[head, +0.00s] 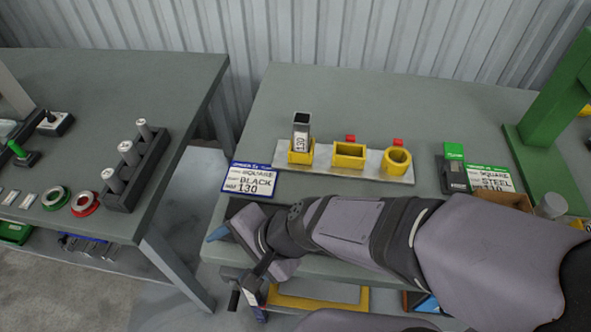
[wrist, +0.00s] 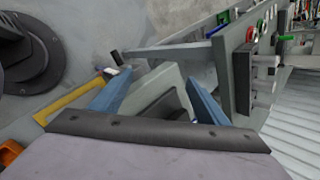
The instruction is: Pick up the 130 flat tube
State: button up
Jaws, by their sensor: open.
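A grey metal tube (head: 301,128) with a dark open top and a white label reading 130 stands upright in a yellow square holder (head: 300,156) at the left end of a light plate (head: 330,167). My gripper shows in the wrist view (wrist: 155,98) with its two blue fingers apart and nothing between them. In the head view only a blue fingertip (head: 217,233) shows, at the table's front left, below and left of the tube. The rest of the gripper is hidden there by my arm. The tube cannot be made out in the wrist view.
A yellow rectangular holder (head: 349,154) and a yellow round holder (head: 397,160), both empty, share the plate. A card reading SQUARE BLACK 130 (head: 249,179) lies left. A green-and-black box (head: 454,166) and green stand (head: 546,145) are right. The back of the table is clear.

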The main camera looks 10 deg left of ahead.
jog(key=w+d+r+n+t+h+p, duration=0.25)
jog(key=w+d+r+p, duration=0.65)
jog(key=d+r+p, duration=0.5)
jog(key=s+d+r+n+g+h+p, duration=0.2)
jog(key=d+p, duration=0.2)
jog(key=d, duration=0.5)
jog(key=s+d+r+n+g+h+p, duration=0.1)
jog(key=d+r+n+h+p, duration=0.15)
jog(key=d, duration=0.55)
jog(key=w+d+f+m+b, duration=0.2)
jog(key=w+f+b, duration=0.3)
jog(key=b, duration=0.7)
notch_tip(320, 180, down, 3)
jog(key=shift+d+r+b, duration=0.15)
jog(key=shift+d+b, duration=0.15)
jog(key=shift+b, duration=0.05)
